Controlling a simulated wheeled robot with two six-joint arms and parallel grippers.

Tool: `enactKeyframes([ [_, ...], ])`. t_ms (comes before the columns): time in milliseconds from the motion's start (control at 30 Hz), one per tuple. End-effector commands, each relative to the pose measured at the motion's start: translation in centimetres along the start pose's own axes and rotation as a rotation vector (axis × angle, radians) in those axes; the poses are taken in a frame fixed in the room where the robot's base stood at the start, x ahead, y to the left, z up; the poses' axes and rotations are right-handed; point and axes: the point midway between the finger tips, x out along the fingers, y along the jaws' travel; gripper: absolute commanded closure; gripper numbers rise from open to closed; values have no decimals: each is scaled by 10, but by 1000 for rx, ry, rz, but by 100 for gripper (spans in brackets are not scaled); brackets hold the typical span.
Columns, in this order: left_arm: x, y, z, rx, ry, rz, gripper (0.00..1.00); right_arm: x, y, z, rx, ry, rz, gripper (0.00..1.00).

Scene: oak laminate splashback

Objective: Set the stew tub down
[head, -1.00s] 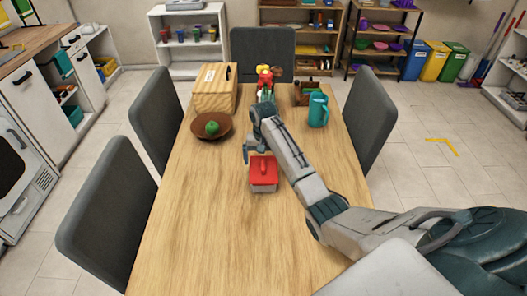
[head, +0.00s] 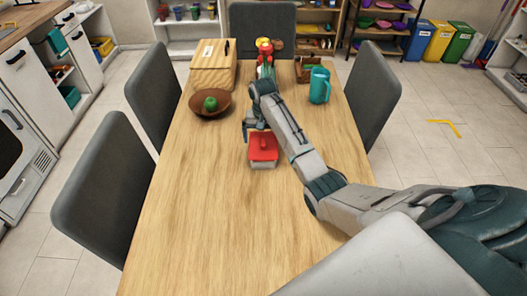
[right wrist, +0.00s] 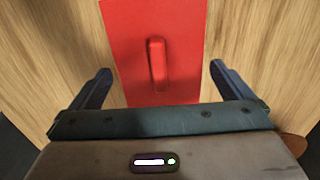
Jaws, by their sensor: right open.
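The stew tub (head: 263,149) has a red lid with a raised red handle and a pale grey body. It appears to stand upright on the wooden table (head: 215,220), near the middle. In the right wrist view the red lid (right wrist: 140,40) lies between my right gripper's fingers. My right gripper (head: 254,125) is open at the tub's far side, its fingers spread wide with wood showing between each finger and the lid. It also shows in the right wrist view (right wrist: 160,72). My left gripper is not in view.
A brown bowl (head: 222,108) with a green fruit, a wooden box (head: 213,75), a teal jug (head: 319,86) and a red-topped item (head: 265,50) stand farther back. Grey chairs (head: 105,190) line the table. The near tabletop is clear.

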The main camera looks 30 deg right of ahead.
Motion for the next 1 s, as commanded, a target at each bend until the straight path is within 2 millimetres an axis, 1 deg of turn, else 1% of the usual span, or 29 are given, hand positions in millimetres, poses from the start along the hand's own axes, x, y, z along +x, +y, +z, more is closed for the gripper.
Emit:
enactKeyframes([
  [167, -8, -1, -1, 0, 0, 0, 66, 13, 0, 3, 0, -3, 1, 0],
  [300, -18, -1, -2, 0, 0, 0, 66, 35, 2, 7, 0, -4, 1, 0],
  [400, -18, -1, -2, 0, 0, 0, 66, 48, 1, 6, 0, -1, 0, 0],
  [500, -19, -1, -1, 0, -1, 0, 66, 55, 1, 5, 0, 0, 0, 0],
  [700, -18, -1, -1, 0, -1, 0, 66, 56, 1, 5, -1, 1, 0, 0],
  [733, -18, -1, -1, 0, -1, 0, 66, 56, 1, 5, -1, 1, 0, 2],
  [867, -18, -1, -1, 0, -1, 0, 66, 56, 1, 5, 0, 1, -1, 28],
  [900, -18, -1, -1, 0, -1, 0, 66, 56, 1, 5, 0, 1, 0, 35],
  [967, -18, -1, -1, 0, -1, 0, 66, 55, 1, 4, 0, 2, -1, 46],
  [1000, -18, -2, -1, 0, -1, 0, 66, 55, 1, 4, 0, 2, -1, 47],
])
